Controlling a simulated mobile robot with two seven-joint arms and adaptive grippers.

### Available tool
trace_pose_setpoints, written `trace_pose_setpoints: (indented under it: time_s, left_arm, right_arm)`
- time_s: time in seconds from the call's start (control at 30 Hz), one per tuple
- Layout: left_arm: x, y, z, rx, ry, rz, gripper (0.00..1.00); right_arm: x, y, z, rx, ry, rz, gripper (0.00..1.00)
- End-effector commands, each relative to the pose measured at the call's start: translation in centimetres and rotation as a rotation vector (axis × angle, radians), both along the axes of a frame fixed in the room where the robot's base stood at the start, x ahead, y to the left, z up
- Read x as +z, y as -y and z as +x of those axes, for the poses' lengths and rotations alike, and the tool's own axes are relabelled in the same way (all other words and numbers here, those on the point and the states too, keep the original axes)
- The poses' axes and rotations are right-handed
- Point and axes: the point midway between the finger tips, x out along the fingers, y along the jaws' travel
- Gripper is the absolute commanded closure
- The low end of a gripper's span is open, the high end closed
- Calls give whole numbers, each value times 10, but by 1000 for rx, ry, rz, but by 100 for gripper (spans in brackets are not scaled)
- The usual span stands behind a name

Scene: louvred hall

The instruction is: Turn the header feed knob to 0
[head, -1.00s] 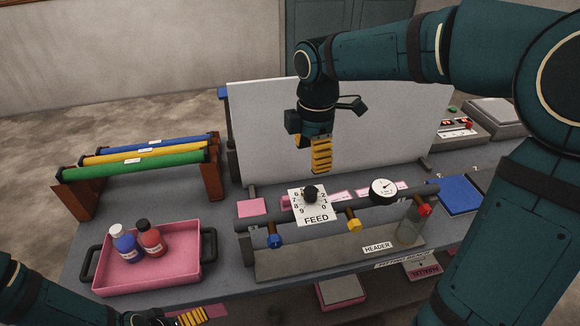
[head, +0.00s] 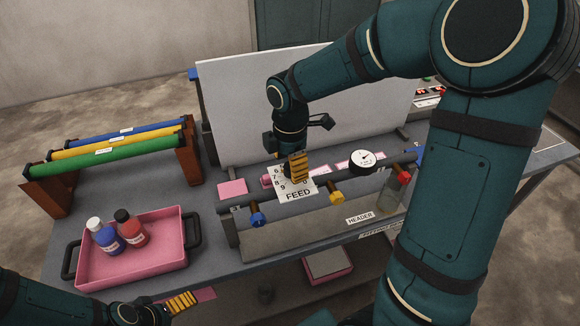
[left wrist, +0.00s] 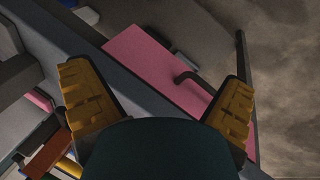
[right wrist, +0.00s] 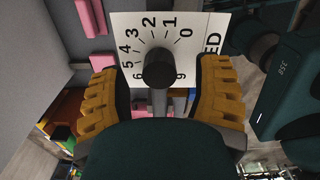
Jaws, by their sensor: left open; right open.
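The header feed dial is a white plate (head: 297,196) marked FEED, with numbers around a black round knob (right wrist: 158,68). In the right wrist view the plate (right wrist: 135,22) shows 0 at the upper right and 6 at the lower left. I cannot make out a pointer on the knob. My right gripper (head: 299,174) is open over the dial, with its yellow fingers on either side of the knob in the right wrist view. In the head view it hides most of the knob. My left gripper (head: 182,302) is open and empty, low at the bench's front edge.
The header pipe carries a blue valve (head: 258,219), a yellow valve (head: 336,198) and a round gauge (head: 361,160). A white panel (head: 240,95) stands behind. A pink tray (head: 160,262) with two bottles and a rack of coloured rollers (head: 100,160) are left.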

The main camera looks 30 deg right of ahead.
Motion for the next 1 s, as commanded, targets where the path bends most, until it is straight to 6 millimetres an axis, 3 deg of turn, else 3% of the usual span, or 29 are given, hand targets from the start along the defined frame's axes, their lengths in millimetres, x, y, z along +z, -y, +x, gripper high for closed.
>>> trace_pose_setpoints:
  time_s: [0.43, 0.6, 0.63, 1.0]
  left_arm:
    - [-1, 0, 0, 0, 0, 0, 0]
    - [-1, 0, 0, 0, 0, 0, 0]
    - [-1, 0, 0, 0, 0, 0, 0]
    - [-2, 0, 0, 0, 0, 0, 0]
  right_arm:
    - [-10, 0, 0, 0, 1, 0, 34]
    - [-9, 0, 0, 0, 1, 0, 94]
    - [-9, 0, 0, 0, 1, 0, 100]
    - [-10, 0, 0, -39, 1, 1, 100]
